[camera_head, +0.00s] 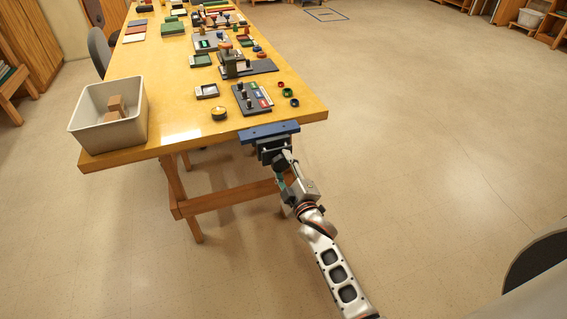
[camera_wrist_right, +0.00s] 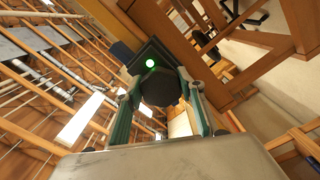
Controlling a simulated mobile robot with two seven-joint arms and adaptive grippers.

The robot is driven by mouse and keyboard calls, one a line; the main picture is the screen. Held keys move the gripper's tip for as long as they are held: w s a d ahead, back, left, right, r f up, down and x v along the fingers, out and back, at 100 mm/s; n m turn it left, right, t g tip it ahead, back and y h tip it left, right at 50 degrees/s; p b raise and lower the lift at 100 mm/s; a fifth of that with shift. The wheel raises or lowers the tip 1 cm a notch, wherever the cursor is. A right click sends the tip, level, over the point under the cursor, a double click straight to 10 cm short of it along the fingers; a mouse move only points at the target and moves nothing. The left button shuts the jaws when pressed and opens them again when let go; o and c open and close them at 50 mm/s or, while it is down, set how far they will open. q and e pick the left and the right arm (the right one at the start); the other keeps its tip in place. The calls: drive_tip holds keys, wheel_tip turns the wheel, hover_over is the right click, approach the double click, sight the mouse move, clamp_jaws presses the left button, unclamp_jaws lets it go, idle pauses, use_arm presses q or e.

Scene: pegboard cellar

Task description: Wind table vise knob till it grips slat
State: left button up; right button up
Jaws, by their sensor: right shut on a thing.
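The table vise (camera_head: 270,143) is at the near edge of the yellow table, mostly hidden in the head view. A long blue bar (camera_head: 268,131), which looks like the slat, lies across it along the table edge. In the wrist view a dark vise plate (camera_wrist_right: 148,55) carries a lit green lamp (camera_wrist_right: 150,63), with a bit of blue beside it. The dark faceted knob (camera_wrist_right: 160,90) sits between the green fingers of my right gripper (camera_wrist_right: 160,100), which is shut on it. The contact between jaws and slat is hidden. My left gripper is out of view.
The yellow table (camera_head: 185,135) stretches away with several small devices on it. A white bin (camera_head: 135,130) with brown blocks stands at its left corner. A black panel (camera_head: 252,98) lies behind the vise. Wooden trestle legs (camera_head: 200,206) stand below.

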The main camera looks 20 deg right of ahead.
drive_tip(key=shift+m+p, duration=0.3)
drive_tip(key=shift+m, duration=0.6)
drive_tip(key=o, duration=1.1)
drive_tip(key=shift+o, duration=0.2)
drive_tip(key=s, duration=1.2)
drive_tip(key=shift+d, duration=0.2)
drive_tip(key=shift+f, duration=0.1)
